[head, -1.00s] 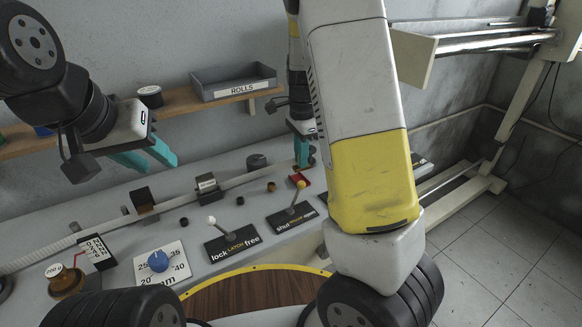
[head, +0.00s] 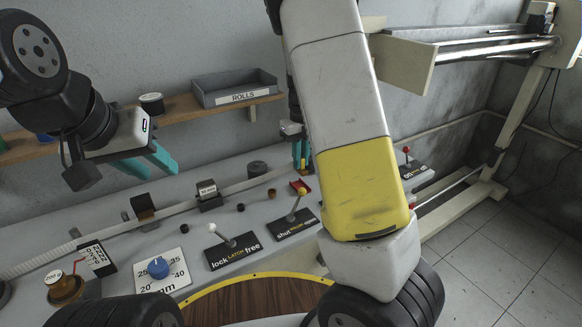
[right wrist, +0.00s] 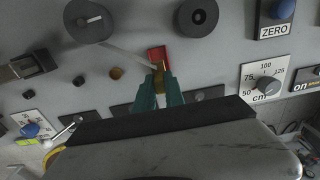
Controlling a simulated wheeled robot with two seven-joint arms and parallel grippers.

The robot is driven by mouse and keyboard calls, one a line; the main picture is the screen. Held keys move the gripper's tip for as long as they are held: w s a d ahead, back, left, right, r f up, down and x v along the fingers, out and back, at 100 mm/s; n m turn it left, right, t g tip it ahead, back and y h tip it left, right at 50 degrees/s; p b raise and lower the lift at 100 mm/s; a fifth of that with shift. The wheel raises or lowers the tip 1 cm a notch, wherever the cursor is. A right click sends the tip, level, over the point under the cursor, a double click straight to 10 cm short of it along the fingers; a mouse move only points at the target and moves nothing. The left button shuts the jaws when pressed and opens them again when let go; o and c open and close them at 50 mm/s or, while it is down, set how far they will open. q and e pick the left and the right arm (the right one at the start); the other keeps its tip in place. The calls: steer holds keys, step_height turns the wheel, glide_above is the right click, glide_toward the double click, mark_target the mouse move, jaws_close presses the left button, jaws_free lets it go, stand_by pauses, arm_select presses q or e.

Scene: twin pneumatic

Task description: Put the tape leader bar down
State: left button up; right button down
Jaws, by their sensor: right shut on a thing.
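The tape leader bar (right wrist: 159,78) shows as a small brass-yellow piece between the teal fingertips of my right gripper (right wrist: 160,84). The gripper is shut on it, beside a red square piece (right wrist: 157,54) on the grey panel. A pale tape strip runs from the grey reel (right wrist: 88,20) towards the bar. In the head view my right gripper (head: 301,153) is partly hidden behind my arm, above the red piece (head: 300,186). I cannot tell whether the bar touches the panel. My left gripper (head: 148,164) is open and empty over the panel's left part.
The latch lever (head: 222,236) and the roller lever (head: 297,206) stand up from the panel near the right gripper. A blue dial (head: 158,268) sits at left. A grey ROLLS tray (head: 235,82) stands on the wooden shelf (head: 185,108) behind.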

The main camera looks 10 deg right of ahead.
steer(key=shift+f, duration=2.95)
steer(key=shift+f, duration=0.1)
steer(key=c, duration=1.4)
jaws_free()
